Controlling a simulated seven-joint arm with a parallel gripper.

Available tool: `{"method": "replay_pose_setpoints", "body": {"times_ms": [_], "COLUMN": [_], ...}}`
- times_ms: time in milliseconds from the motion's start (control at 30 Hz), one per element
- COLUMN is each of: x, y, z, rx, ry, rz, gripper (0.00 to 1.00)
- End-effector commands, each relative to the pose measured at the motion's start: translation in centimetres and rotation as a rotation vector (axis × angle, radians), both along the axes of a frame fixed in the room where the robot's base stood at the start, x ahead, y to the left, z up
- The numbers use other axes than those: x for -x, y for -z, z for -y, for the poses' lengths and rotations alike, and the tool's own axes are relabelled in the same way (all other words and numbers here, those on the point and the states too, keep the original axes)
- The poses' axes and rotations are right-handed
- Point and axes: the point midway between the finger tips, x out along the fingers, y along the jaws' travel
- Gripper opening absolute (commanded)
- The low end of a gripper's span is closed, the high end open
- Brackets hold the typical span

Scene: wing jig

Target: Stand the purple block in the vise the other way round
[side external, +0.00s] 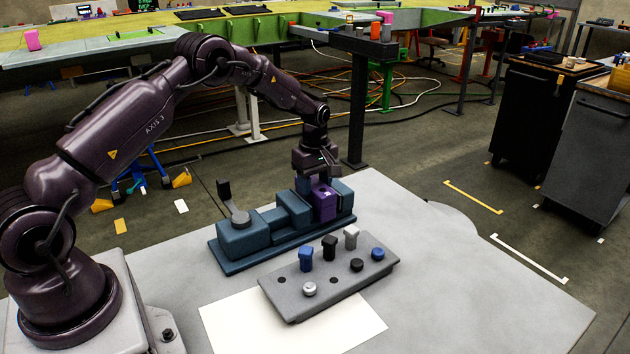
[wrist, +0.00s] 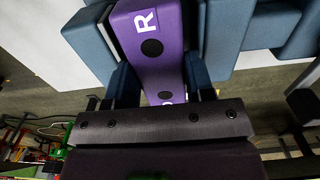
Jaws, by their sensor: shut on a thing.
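The purple block (side external: 323,203) stands in the blue vise (side external: 232,262), between its jaws at the right end, in the side external view. In the wrist view the purple block (wrist: 168,45) shows a white letter R and dark round spots on its faces, with part of a second white mark near the gripper. My gripper (side external: 318,186) is over the vise from above, shut on the purple block. In the wrist view my gripper's blue fingers (wrist: 160,85) lie on both sides of the block. The block's lower part is hidden by the vise.
A grey rack (side external: 318,290) with several blue, black and white pegs stands in front of the vise. A white sheet (side external: 235,325) lies at the table's front. The grey table (side external: 480,270) is clear to the right.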

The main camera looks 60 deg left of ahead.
Motion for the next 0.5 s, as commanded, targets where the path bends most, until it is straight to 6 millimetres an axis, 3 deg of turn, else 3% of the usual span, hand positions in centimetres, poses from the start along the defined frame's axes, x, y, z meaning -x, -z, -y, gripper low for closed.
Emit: {"method": "replay_pose_setpoints", "body": {"times_ms": [33,67,167,500], "x": [-0.07,-0.07,-0.06,0.00], "y": [-0.11,-0.11,-0.11,-0.28], "z": [-0.02,-0.02,-0.02,-0.01], "rx": [-0.001,-0.001,-0.001,0.000], "ry": [0.000,0.000,0.000,0.000], "rz": [0.003,0.003,0.002,0.000], "gripper": [0.16,0.53,0.76,0.79]}}
